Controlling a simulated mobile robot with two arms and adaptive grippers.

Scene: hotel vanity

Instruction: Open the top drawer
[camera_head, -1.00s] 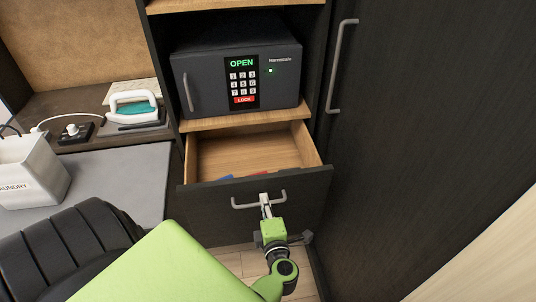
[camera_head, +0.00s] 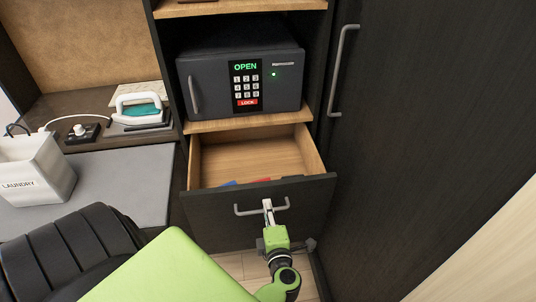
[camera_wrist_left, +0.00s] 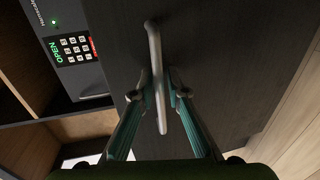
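The top drawer (camera_head: 215,220) has a dark front and a light wood inside, and it stands pulled out below the safe. Its grey bar handle (camera_head: 245,211) is on the front; it also shows in the left wrist view (camera_wrist_left: 155,50). My left gripper (camera_head: 268,207) is at the right part of this handle. In the left wrist view its two fingers (camera_wrist_left: 160,88) lie on either side of the bar, closed in on it. A blue and a red item show partly inside the drawer, mostly hidden by its front. My right gripper is not in view.
A black safe (camera_head: 212,90) reading OPEN sits on the shelf above the drawer. A tall dark door (camera_head: 420,120) stands close on the right. An iron (camera_head: 138,104) and a white laundry container (camera_head: 35,170) are on the left. A little floor shows below the drawer.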

